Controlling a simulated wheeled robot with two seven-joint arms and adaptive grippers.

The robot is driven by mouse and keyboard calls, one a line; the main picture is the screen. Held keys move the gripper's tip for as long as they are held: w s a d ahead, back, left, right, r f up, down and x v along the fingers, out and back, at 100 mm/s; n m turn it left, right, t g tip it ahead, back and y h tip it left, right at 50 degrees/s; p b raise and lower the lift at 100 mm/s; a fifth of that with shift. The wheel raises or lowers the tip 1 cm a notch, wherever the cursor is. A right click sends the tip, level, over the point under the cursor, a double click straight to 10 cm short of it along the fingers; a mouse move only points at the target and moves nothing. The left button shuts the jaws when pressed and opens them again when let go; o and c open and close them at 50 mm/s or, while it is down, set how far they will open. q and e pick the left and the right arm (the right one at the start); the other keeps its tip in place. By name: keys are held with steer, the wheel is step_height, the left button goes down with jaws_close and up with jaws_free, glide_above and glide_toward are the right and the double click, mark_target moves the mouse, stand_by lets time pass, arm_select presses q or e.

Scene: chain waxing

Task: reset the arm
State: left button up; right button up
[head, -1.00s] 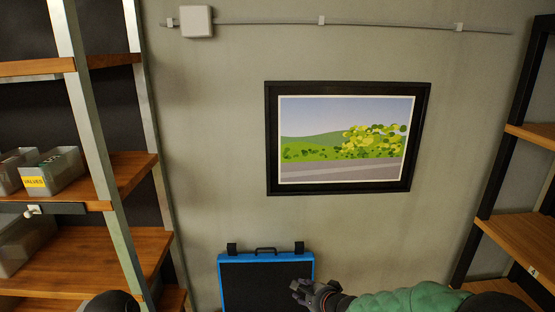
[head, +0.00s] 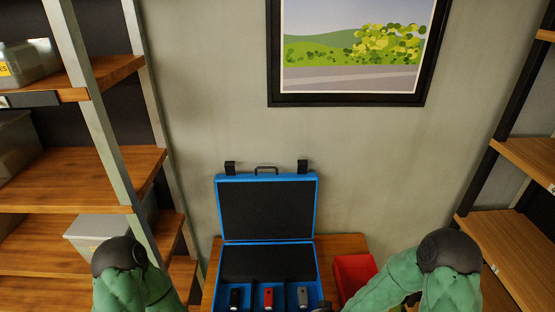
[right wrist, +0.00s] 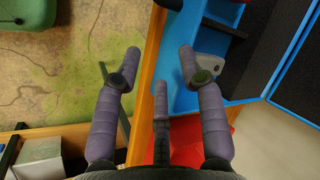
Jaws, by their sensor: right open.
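My right gripper (right wrist: 160,58) is open, with its fingers spread and nothing between them. In the right wrist view it is above the wooden table's edge (right wrist: 147,95), beside the blue case (right wrist: 185,95). In the head view, my right arm (head: 400,275) comes in at the lower right, and its gripper is almost wholly below the frame. My left arm (head: 125,285) shows at the lower left; its gripper is out of view.
The open blue case (head: 220,215) stands on the table (head: 345,242), holding a black, a red (head: 268,297) and a silver item. A red bin (head: 352,272) is right of it. Shelves stand left (head: 90,160) and right (head: 520,240).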

steer(key=s+f+n+g+b, duration=0.4)
steer(key=s+f+b, duration=0.4)
steer(key=s+f, duration=0.8)
steer(key=shift+f+n+b, duration=0.35)
steer(key=shift+f+n, duration=0.2)
steer(key=shift+n, duration=0.05)
